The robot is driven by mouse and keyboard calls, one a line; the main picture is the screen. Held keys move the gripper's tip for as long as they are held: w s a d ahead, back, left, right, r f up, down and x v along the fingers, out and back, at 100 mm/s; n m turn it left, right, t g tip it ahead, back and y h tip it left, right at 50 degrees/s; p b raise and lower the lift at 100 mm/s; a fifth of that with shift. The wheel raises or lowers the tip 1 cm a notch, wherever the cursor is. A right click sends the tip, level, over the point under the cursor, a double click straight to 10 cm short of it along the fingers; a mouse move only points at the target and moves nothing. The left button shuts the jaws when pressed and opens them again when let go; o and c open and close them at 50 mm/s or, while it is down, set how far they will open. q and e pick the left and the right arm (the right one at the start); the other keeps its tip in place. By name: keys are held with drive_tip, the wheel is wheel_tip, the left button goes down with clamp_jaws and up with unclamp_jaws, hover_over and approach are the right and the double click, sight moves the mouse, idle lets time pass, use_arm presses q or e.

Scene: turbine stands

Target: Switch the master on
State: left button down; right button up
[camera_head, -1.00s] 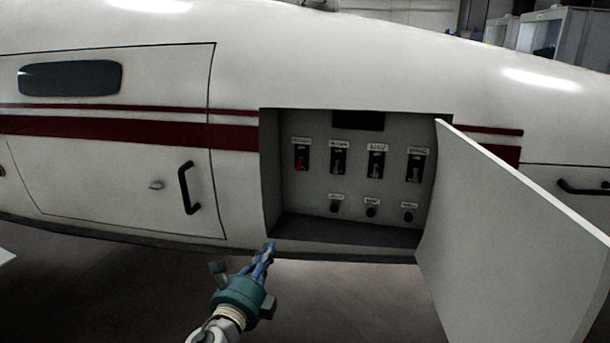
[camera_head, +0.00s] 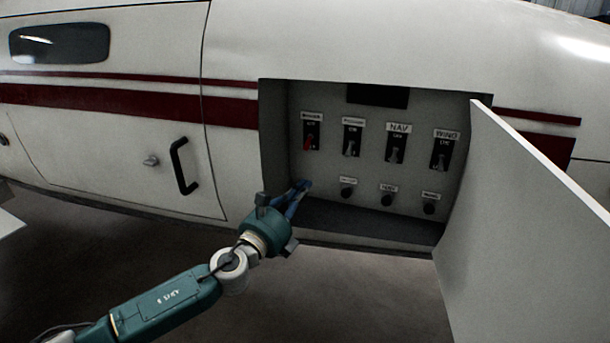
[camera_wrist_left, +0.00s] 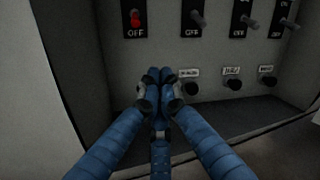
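The master switch appears to be the red-levered toggle (camera_head: 310,142) at the left of the upper row in the open panel recess; its label is too blurred to read. In the left wrist view the red lever (camera_wrist_left: 135,18) sits above an "OFF" mark and looks tilted down. My left gripper (camera_head: 303,187) reaches into the lower left of the recess, below the red switch and apart from it. In the left wrist view its blue fingers (camera_wrist_left: 160,78) are drawn together with nothing visible between them. My right gripper is not in view.
Other toggles, such as the NAV switch (camera_head: 396,148), stand right of the red one. Several black knobs (camera_head: 348,192) sit below. The open panel door (camera_head: 540,220) sticks out at right. The recess floor (camera_head: 370,222) is bare. A black handle (camera_head: 183,167) is on the fuselage at left.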

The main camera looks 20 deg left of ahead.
sight(308, 143)
use_arm(q)
drive_tip(key=x, duration=0.8)
drive_tip(key=shift+w+r, duration=0.2)
drive_tip(key=shift+w, duration=0.2)
drive_tip(key=r+p, duration=0.1)
drive_tip(key=s+a+r+p, duration=0.1)
drive_tip(key=shift+a+r+p, duration=0.3)
drive_tip(key=shift+a+p, duration=0.05)
drive_tip(key=shift+s+a+r, duration=0.2)
drive_tip(key=shift+a, duration=0.05)
drive_tip(key=shift+w, duration=0.15)
